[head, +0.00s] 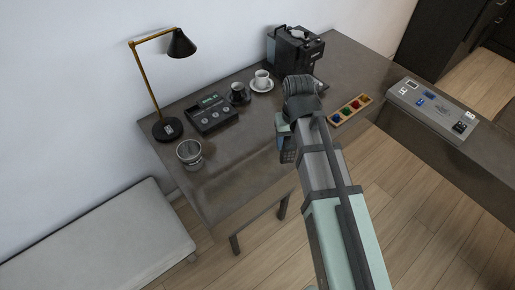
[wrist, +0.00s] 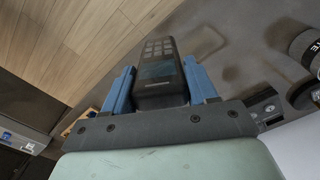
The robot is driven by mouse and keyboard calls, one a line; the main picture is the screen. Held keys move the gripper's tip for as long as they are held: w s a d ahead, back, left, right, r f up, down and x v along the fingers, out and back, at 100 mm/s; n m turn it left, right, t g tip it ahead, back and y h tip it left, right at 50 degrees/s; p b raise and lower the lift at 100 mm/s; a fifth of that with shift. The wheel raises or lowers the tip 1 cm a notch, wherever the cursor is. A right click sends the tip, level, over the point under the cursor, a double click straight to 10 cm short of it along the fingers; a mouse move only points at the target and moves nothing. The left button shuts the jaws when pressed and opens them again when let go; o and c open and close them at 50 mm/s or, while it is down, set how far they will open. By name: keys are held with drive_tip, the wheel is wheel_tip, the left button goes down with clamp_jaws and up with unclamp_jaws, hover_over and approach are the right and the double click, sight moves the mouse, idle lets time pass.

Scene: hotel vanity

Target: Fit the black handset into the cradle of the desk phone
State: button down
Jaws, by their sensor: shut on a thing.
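The black handset (wrist: 160,75), with a keypad and a dark screen on its face, is held between the two blue fingers of my gripper (wrist: 158,70) in the wrist view. In the head view my gripper (head: 282,140) is above the front part of the dark desk, and the handset (head: 289,155) is partly hidden by my arm. A black unit with a small green display and several round buttons, seemingly the desk phone (head: 211,115), sits to the left, apart from the handset. I cannot make out its cradle clearly.
The desk lamp (head: 166,129) and a glass (head: 189,153) stand left of the phone. A dark cup (head: 238,95), a white cup (head: 262,80) and a coffee machine (head: 294,52) stand behind. A tray of coloured pods (head: 350,109) lies right. The desk's front left is clear.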

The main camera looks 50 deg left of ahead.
drive_tip(key=s+a+r+n, duration=0.4)
drive_tip(key=s+a+r, duration=0.1)
drive_tip(key=s+a, duration=0.55)
wheel_tip(320, 180, down, 10)
drive_tip(key=n, duration=0.2)
drive_tip(key=shift+s, duration=0.15)
idle(0.3)
drive_tip(key=shift+d+f, duration=0.1)
drive_tip(key=shift+f, duration=0.1)
drive_tip(key=shift+c, duration=1.6)
unclamp_jaws()
wheel_tip(320, 180, up, 12)
